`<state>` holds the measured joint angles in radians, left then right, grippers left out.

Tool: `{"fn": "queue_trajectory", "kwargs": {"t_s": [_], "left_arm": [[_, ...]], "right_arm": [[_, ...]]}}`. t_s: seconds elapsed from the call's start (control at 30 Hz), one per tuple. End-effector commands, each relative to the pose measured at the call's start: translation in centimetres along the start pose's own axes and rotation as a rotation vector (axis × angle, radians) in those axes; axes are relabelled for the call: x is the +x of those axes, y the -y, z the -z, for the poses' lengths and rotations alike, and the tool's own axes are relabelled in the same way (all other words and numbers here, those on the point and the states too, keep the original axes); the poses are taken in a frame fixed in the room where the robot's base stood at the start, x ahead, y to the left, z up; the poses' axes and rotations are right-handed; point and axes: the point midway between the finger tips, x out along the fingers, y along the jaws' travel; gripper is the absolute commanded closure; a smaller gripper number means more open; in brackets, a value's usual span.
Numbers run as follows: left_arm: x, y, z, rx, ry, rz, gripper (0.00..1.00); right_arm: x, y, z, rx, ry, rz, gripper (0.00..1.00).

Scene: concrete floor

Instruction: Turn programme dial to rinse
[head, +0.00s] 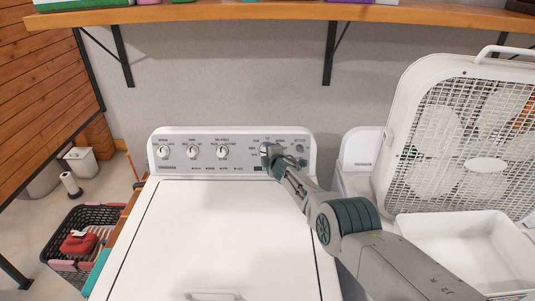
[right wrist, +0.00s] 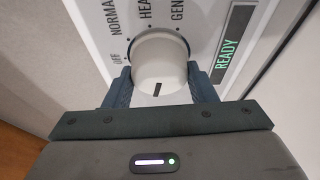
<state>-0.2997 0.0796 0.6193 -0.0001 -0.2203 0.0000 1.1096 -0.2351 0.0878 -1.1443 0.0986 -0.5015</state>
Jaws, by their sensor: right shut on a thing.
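The programme dial (right wrist: 160,65) is a round white knob with a dark pointer mark, seen in the right wrist view. Printed labels around it read OFF, NORMAL, HEA… and GEN…; the rest are cut off or hidden. The pointer mark lies on the side of the dial facing my gripper. A display beside it reads READY (right wrist: 229,55). My right gripper (right wrist: 161,80) has its two fingers on either side of the dial, shut on it. In the head view the right gripper (head: 268,150) reaches the right part of the washer's control panel (head: 233,133) and covers the dial. My left gripper is not in view.
The white washer lid (head: 215,235) is closed below the panel. Several smaller knobs (head: 192,152) sit on the panel's left. A box fan (head: 465,130) and a white tub (head: 465,240) stand at right. A wooden shelf (head: 290,13) runs above. A basket (head: 82,222) stands at left.

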Motion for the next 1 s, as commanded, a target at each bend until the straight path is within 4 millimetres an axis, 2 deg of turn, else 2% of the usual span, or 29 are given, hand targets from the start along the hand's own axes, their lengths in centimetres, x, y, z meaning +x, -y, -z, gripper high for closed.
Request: {"fn": "queue_trajectory", "kwargs": {"t_s": [0.77, 0.8, 0.9, 1.0], "left_arm": [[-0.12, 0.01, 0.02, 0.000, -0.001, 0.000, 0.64], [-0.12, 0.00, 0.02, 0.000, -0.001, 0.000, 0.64], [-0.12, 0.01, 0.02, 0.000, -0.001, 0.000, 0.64], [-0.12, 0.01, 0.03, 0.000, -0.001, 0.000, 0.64]], "right_arm": [[-0.03, -0.10, -0.17, -0.046, 0.003, 0.015, 0.72], [-0.03, -0.10, -0.17, -0.046, 0.003, 0.015, 0.43], [-0.03, -0.10, -0.14, -0.046, 0.003, 0.014, 0.27], [-0.03, -0.08, -0.10, -0.046, 0.002, 0.014, 0.27]]}}
